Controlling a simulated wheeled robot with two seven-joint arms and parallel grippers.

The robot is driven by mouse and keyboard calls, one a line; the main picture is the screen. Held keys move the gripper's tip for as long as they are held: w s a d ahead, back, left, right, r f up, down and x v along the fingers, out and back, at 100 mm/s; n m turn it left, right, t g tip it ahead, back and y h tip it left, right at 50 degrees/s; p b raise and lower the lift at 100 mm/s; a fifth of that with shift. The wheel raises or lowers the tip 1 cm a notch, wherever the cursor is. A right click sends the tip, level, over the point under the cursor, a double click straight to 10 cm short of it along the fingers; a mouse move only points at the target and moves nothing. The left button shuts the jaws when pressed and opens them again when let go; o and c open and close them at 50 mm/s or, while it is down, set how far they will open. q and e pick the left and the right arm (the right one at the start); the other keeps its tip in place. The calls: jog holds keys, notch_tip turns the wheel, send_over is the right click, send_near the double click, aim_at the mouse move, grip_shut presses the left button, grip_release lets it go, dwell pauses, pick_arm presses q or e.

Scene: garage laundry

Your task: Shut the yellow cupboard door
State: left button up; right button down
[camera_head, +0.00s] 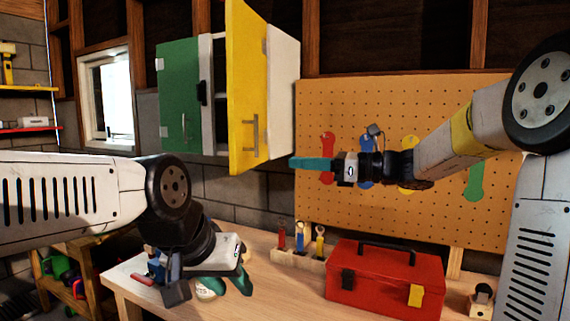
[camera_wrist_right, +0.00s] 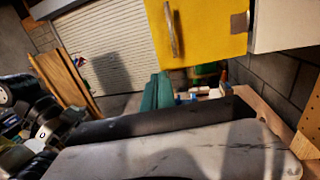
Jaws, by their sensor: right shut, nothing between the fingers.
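The yellow cupboard door (camera_head: 247,88) stands open, swung out towards me from the wall cupboard (camera_head: 284,93). Its metal handle (camera_head: 255,136) faces right in the head view. The green door (camera_head: 179,96) beside it looks shut or nearly so. My right gripper (camera_head: 296,163) is shut and empty, just right of and below the yellow door's lower edge. In the right wrist view the yellow door (camera_wrist_right: 199,30) hangs above the teal fingers (camera_wrist_right: 157,92), with its handle (camera_wrist_right: 171,30) at its left. My left gripper (camera_head: 238,280) is low over the workbench; its fingers show green, apart.
A red toolbox (camera_head: 385,279) and a wooden holder with several tools (camera_head: 298,256) stand on the workbench (camera_head: 262,297). A pegboard (camera_head: 450,220) with coloured tool shapes is behind my right arm. A window (camera_head: 107,98) is at left.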

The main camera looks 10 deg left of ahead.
aim_at(236, 159)
jog(key=a, duration=0.4)
jog(key=w+a, duration=0.1)
jog(key=a, duration=0.4)
jog(key=w+a, duration=0.1)
jog(key=a, duration=0.3)
jog(key=shift+w+a, duration=0.15)
jog(key=shift+a, duration=0.1)
